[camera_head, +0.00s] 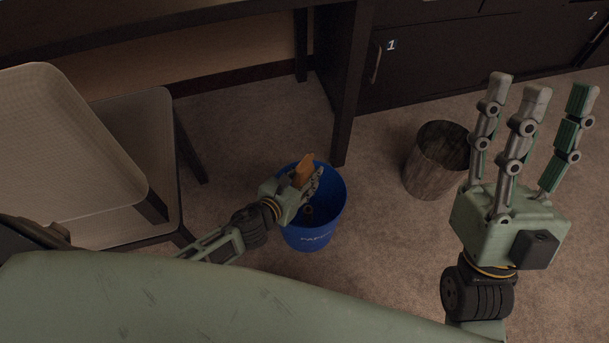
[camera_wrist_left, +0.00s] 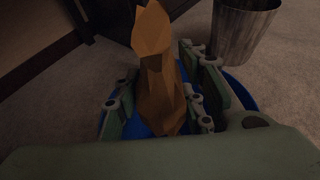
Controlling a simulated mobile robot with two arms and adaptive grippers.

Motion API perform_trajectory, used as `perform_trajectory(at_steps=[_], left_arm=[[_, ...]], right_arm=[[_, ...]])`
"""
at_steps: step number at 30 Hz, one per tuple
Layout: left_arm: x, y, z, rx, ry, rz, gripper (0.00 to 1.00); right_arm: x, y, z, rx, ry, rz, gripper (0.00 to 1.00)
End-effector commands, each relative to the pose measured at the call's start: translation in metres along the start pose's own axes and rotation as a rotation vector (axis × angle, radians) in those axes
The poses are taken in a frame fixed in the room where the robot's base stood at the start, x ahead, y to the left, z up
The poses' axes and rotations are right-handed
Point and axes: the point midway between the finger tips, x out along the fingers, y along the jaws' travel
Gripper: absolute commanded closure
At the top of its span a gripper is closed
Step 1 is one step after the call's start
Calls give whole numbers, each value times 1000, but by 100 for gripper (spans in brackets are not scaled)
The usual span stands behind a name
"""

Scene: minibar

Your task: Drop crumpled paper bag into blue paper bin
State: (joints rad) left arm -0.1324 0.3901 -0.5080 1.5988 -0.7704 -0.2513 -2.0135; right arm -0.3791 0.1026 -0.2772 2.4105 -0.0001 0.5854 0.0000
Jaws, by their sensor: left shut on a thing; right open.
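The crumpled paper bag (camera_head: 304,170) is orange-brown and faceted. My left gripper (camera_head: 305,186) is shut on it and holds it over the mouth of the blue paper bin (camera_head: 310,240). In the left wrist view the bag (camera_wrist_left: 158,75) stands up between the fingers of the left gripper (camera_wrist_left: 160,110), with the blue bin's rim (camera_wrist_left: 245,90) behind and below. The bin stands upright on the carpet, and something small and dark shows inside it. My right gripper (camera_head: 528,135) is open and empty, raised at the right with its fingers pointing up.
A dark bin (camera_head: 438,160) stands right of the blue bin; it also shows in the left wrist view (camera_wrist_left: 243,30). A chair (camera_head: 140,135) is at the left. A dark desk (camera_head: 350,80) and cabinet (camera_head: 440,60) are behind. Carpet is clear between the bins.

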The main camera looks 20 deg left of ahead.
Motion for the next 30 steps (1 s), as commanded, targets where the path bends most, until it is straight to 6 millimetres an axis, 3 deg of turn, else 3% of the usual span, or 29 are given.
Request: perform_trajectory(at_steps=[5, 6, 13, 23, 30], left_arm=[[0, 0, 0, 0, 0, 0, 73], [0, 0, 0, 0, 0, 0, 62], [0, 0, 0, 0, 0, 0, 42], [-1, 0, 0, 0, 0, 0, 41], [-29, 0, -2, 2, 2, -1, 41]], right_arm=[[0, 0, 0, 0, 1, 0, 55], [0, 0, 0, 0, 1, 0, 55], [0, 0, 0, 0, 0, 0, 55], [0, 0, 1, 0, -2, 1, 55], [0, 0, 0, 0, -2, 1, 55]])
